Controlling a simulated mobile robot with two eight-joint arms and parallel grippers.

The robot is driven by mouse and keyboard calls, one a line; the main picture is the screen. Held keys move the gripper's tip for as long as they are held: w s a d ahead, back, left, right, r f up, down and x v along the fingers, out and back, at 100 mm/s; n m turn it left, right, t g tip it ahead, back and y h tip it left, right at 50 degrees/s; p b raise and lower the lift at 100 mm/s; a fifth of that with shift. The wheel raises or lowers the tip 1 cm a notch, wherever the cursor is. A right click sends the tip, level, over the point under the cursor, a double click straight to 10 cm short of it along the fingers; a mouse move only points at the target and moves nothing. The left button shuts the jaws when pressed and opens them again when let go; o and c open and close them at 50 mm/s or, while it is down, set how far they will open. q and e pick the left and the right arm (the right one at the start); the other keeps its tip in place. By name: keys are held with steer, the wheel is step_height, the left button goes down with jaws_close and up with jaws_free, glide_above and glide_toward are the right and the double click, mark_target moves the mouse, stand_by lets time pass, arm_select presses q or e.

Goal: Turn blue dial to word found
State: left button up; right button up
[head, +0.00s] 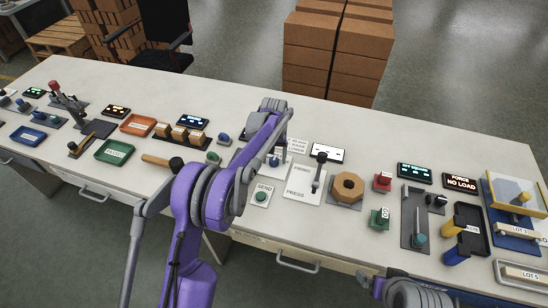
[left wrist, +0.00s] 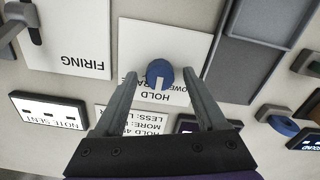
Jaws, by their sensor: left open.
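The blue dial (left wrist: 160,73) is a round knob on a white plate in the left wrist view. Its white mark points down in that picture, toward the upside-down word HOLD (left wrist: 158,97) on the plate. Other words beside it are partly covered by my fingers. My left gripper (left wrist: 161,77) is open, with one finger on each side of the dial and a gap on both sides. In the head view the blue dial (head: 274,161) is partly hidden by my left arm.
A printed card (left wrist: 130,121) with HOLD, MORE and LESS lines lies close to the plate, next to a NOTE SENT display (left wrist: 47,112). The FIRING PRESS panel (head: 303,183) with its lever stands beside it. A green SEND button (head: 261,194) is near the front.

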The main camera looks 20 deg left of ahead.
arm_select(q)
jaws_close()
stand_by(0.3)
steer(key=shift+m, duration=0.4)
steer(key=m+b, duration=0.1)
steer(key=m, duration=0.3)
steer(key=shift+m, duration=0.3)
steer(key=m+b, duration=0.1)
steer(key=m, duration=0.5)
steer(key=shift+m, duration=0.4)
jaws_free()
